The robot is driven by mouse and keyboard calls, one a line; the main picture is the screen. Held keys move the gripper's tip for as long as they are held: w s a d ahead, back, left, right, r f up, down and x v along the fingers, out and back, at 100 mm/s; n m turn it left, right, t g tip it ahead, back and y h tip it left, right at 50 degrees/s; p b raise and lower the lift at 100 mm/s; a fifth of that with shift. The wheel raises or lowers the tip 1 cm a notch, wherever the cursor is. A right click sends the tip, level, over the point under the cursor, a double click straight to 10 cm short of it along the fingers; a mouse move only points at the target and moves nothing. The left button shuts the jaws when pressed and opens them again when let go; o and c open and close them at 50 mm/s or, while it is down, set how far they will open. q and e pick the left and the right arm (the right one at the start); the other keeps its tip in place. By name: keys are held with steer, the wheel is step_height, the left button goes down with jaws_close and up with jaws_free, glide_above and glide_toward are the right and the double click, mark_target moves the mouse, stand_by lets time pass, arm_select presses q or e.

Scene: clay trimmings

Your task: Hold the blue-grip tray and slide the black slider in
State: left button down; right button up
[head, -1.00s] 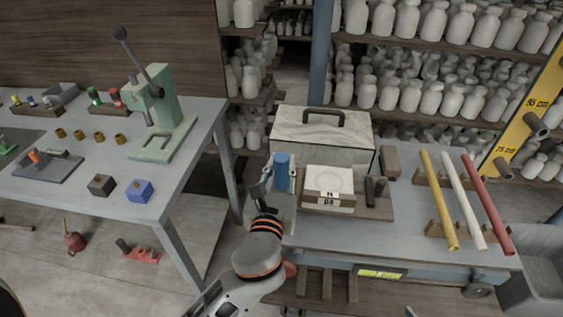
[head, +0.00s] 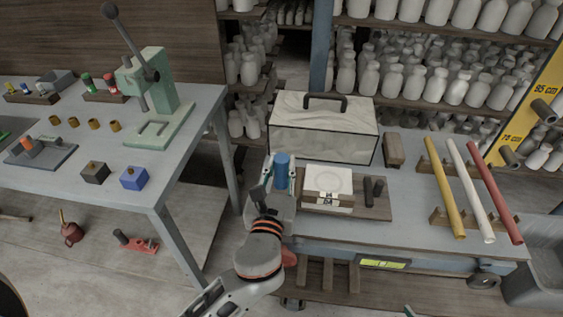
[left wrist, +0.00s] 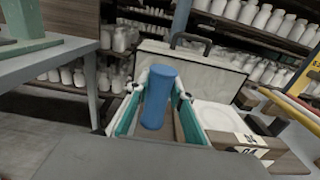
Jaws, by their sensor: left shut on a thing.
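The tray (head: 345,211) is a brown wooden board on the grey table. Its blue grip (head: 282,165) is an upright blue cylinder at the left end. My left gripper (head: 281,172) is shut around this blue grip, which also shows between its teal-lined fingers in the left wrist view (left wrist: 157,97). The black slider seems to be the dark piece with an upright post (head: 377,190) at the tray's right end, right of a white block (head: 328,181) with labels. My right gripper shows at most as a small teal tip (head: 409,311) at the bottom edge.
A marbled box (head: 322,137) with a dark handle stands right behind the tray. A small brown block (head: 394,150) and yellow, white and red rods on wooden rests are to the right. A green press (head: 158,100) stands on the left table.

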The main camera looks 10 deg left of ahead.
stand_by(0.4)
arm_select(q)
steer(key=shift+f, duration=0.15)
steer(key=shift+f+b, duration=0.45)
steer(key=shift+f, duration=0.45)
steer(key=shift+a, duration=0.1)
steer(key=shift+r, duration=0.1)
steer(key=shift+p, duration=0.4)
steer(key=shift+f, duration=0.25)
stand_by(0.4)
